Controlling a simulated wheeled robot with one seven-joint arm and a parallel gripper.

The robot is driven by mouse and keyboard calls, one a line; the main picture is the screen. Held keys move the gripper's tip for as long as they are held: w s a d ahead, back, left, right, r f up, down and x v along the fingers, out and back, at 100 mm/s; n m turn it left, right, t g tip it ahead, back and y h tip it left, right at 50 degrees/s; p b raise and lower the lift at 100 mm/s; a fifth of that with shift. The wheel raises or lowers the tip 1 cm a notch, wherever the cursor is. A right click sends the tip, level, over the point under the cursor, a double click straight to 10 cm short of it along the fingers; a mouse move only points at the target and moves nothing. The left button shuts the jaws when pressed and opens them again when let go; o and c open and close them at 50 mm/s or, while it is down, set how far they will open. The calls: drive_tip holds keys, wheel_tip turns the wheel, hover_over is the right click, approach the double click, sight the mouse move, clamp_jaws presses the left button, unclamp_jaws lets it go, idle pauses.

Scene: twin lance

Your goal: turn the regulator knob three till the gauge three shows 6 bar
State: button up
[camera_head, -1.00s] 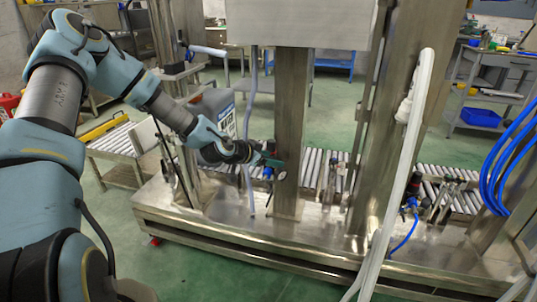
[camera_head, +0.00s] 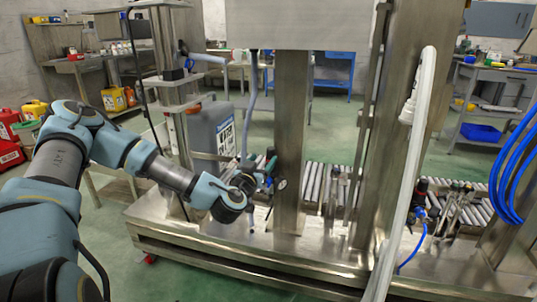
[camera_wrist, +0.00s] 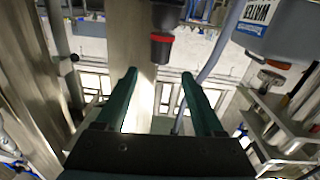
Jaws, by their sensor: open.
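My gripper (camera_head: 267,165) has two green fingers and is in front of the left steel post. In the wrist view my gripper (camera_wrist: 159,74) is open and nothing is between its fingers. A dark knob-like part with a red ring (camera_wrist: 161,39) lies ahead of the fingertips, apart from them. I cannot tell which regulator it belongs to. In the head view a small round gauge (camera_head: 282,184) shows just right of my gripper, beside a blue part (camera_head: 268,181). Its reading is too small to make out. My gripper and wrist partly hide this spot.
The steel post (camera_head: 290,120) stands close to my gripper. A grey canister (camera_head: 213,137) with a label stands left of it, and a hose (camera_head: 249,110) hangs between them. More fittings (camera_head: 421,190) sit at the right, behind a thick white hose (camera_head: 408,170).

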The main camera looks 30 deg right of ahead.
sight(269, 152)
drive_tip(key=x, duration=0.6)
clamp_jaws()
idle(0.5)
